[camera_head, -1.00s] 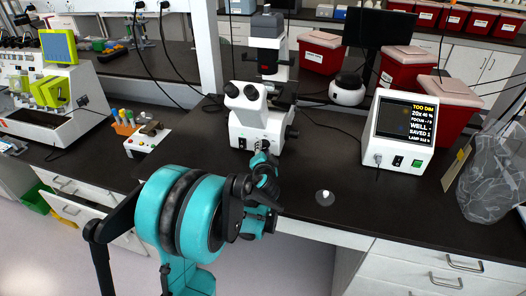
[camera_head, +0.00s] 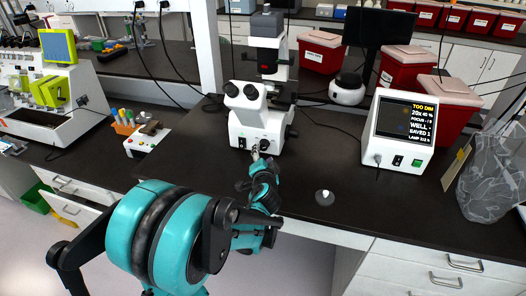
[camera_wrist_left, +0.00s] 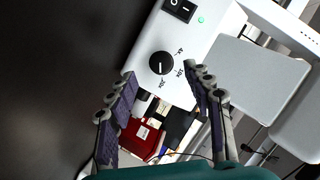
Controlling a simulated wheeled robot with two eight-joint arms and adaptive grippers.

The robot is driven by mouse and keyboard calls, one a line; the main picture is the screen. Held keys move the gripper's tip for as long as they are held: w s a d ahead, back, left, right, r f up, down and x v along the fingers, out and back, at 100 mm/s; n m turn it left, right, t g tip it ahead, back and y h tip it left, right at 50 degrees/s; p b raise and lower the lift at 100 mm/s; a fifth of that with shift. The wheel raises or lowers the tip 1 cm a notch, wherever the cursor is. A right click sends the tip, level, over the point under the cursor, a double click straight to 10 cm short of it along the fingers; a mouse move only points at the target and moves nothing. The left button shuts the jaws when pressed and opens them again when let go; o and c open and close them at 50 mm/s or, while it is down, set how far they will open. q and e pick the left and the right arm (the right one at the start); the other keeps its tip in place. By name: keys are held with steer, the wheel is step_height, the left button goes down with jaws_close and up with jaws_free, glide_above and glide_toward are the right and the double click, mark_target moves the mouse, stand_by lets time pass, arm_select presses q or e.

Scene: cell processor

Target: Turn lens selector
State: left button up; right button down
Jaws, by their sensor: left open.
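The white microscope (camera_head: 256,112) stands on the dark bench, with dials and a switch on its front base. In the left wrist view the lens selector is a round black knob (camera_wrist_left: 161,63) with a white pointer line and magnification marks around it, on a white panel (camera_wrist_left: 200,45). My left gripper (camera_head: 257,151) is at the front of the microscope base in the head view. In the wrist view its two open fingers (camera_wrist_left: 161,76) sit on either side of and just below the knob, with a gap on each side. Contact with the knob does not show.
A rocker switch (camera_wrist_left: 180,8) with a green light is beside the knob. A display box (camera_head: 400,130) reading "TOO DIM" and "20x" stands right of the microscope. A small grey disc with a white knob (camera_head: 325,197) lies near the bench's front edge. Bench around it is clear.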

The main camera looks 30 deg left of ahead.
arm_select(q)
steer(key=v, duration=0.7)
steer(key=shift+s+d+r, duration=0.1)
steer(key=shift+s, duration=0.1)
steer(key=shift+s, duration=0.1)
steer(key=s+d+f+n+g+h, duration=0.2)
steer(key=s+d+g+h, duration=0.1)
steer(key=s+d, duration=0.4)
steer(key=s+d+f+n+g+h, duration=0.2)
steer(key=s+d, duration=0.5)
steer(key=s, duration=0.4)
steer(key=f+g+h, duration=0.1)
steer(key=h, duration=0.1)
steer(key=shift+d+f+h, duration=0.15)
steer(key=shift+d+h, duration=0.2)
steer(key=shift+h, duration=0.05)
